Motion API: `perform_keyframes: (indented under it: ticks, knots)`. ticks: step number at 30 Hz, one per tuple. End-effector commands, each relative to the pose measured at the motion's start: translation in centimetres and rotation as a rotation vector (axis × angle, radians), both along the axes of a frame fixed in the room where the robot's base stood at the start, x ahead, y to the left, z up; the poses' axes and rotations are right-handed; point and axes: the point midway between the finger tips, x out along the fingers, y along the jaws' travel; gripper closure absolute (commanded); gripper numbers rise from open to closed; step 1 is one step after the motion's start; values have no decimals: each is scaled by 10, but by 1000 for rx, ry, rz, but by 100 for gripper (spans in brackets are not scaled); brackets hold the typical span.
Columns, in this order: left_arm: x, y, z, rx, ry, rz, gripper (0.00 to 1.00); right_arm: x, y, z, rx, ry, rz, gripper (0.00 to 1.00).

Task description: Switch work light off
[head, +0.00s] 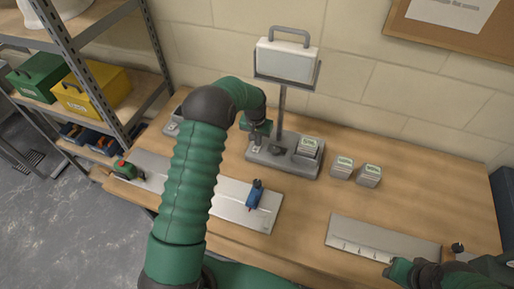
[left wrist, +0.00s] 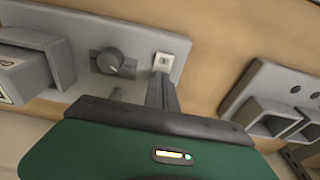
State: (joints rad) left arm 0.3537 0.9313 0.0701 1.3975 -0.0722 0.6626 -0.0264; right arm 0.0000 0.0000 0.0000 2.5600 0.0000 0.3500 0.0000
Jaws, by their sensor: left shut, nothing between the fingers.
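The work light has a pale rectangular lamp head (head: 287,61) on a grey post, with a carrying handle on top. Its grey base (head: 287,162) stands on the bench; I cannot tell whether the lamp is lit. In the left wrist view the base shows a dark round knob (left wrist: 112,62) and a small white switch (left wrist: 163,62). My left gripper (head: 257,140) is over the left part of the base. Its shut, empty fingers (left wrist: 161,84) are at the near edge of the switch; touching or just apart is unclear. My right gripper (head: 398,270) is at the lower right, its fingers unclear.
Small labelled boxes (head: 369,175) stand right of the base. Another flat plate (head: 375,237) is at front right. Shelves with a yellow box (head: 92,91) stand left.

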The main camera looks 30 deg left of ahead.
Motion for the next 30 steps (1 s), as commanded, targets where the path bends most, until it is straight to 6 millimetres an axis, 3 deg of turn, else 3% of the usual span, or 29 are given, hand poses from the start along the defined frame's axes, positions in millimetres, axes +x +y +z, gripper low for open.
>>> perform_keyframes:
  ticks: [22, 30]
  knots:
    - [0, -1, 68, -1, 2, -1, 100, 0, 0, 50, 0, 0, 0, 64]
    - [-1, -1, 69, -2, 3, -1, 100, 0, 0, 49, 0, 0, 0, 64]
